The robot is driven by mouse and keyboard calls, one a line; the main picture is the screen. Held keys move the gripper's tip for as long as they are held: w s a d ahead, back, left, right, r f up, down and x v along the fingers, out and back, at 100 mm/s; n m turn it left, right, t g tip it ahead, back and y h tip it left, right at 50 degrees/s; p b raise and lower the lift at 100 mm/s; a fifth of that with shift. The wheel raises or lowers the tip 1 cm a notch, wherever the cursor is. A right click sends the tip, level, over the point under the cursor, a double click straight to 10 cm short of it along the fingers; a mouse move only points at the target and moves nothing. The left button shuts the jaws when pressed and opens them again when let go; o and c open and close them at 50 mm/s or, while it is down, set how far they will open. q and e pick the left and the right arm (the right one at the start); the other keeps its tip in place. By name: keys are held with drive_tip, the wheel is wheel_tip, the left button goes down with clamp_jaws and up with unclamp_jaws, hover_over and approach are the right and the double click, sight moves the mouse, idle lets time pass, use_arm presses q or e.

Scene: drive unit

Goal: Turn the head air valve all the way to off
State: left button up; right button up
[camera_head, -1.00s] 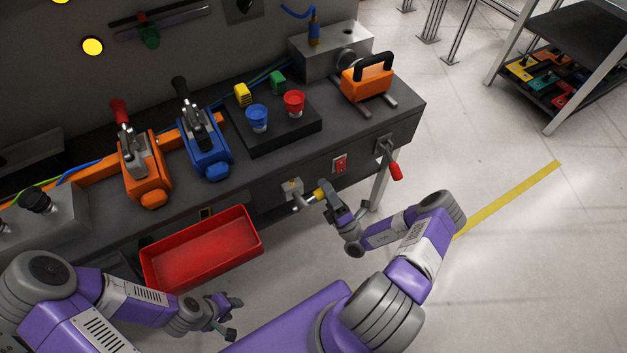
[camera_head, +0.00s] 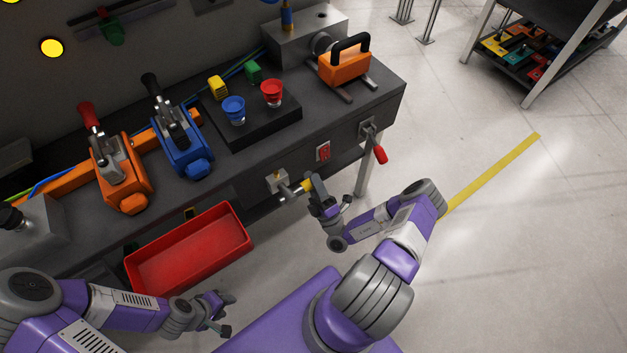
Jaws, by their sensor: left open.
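A small pale valve block (camera_head: 277,181) sits on the front face of the bench. A grey lever with a yellow grip (camera_head: 305,186) sticks out from it to the right. My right gripper (camera_head: 314,188) is at the yellow grip and partly covers it. Whether its fingers are closed on the grip is too small to tell. A second lever with a red grip (camera_head: 380,155) hangs down at the bench's right end, apart from my gripper. My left gripper (camera_head: 227,313) is open and empty, low in front of the red bin.
A red bin (camera_head: 190,254) sits at the bench front, left of the valve. A red switch (camera_head: 323,151) is between the levers. On the bench (camera_head: 265,148) stand orange and blue clamps, cups and an orange handled block (camera_head: 343,68).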

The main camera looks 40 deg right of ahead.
drive_tip(key=o, duration=0.3)
drive_tip(key=v, duration=0.7)
drive_tip(key=shift+s+a+f, duration=0.1)
drive_tip(key=shift+s+f, duration=0.1)
drive_tip(key=shift+s, duration=0.05)
idle(0.4)
